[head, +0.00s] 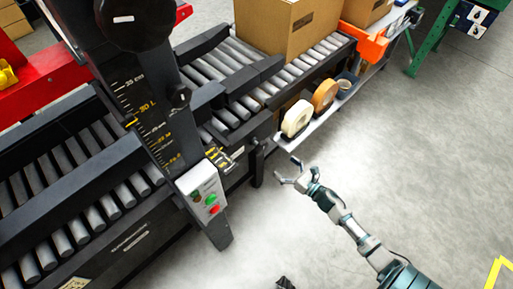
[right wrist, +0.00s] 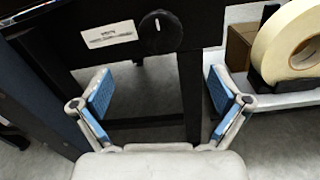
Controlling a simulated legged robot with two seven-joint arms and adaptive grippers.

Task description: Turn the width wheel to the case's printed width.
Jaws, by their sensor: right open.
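In the right wrist view, a dark round wheel (right wrist: 161,32) with a short white mark near its top sits on a black machine face. A white label plate (right wrist: 109,34) is to its left; its small print is hard to read. My right gripper (head: 288,172) is open and empty, beside the machine in the head view. In the right wrist view my right gripper (right wrist: 161,92) has its blue-padded fingers apart, with the wheel beyond and between them, not touched. A cardboard case (head: 288,27) stands on the rollers; I see no readable printed width.
A column (head: 160,120) with a printed scale and a button box (head: 204,194) stands left of my arm. Tape rolls (head: 297,119) sit on a shelf above and right of my gripper. Open floor (head: 420,160) lies to the right.

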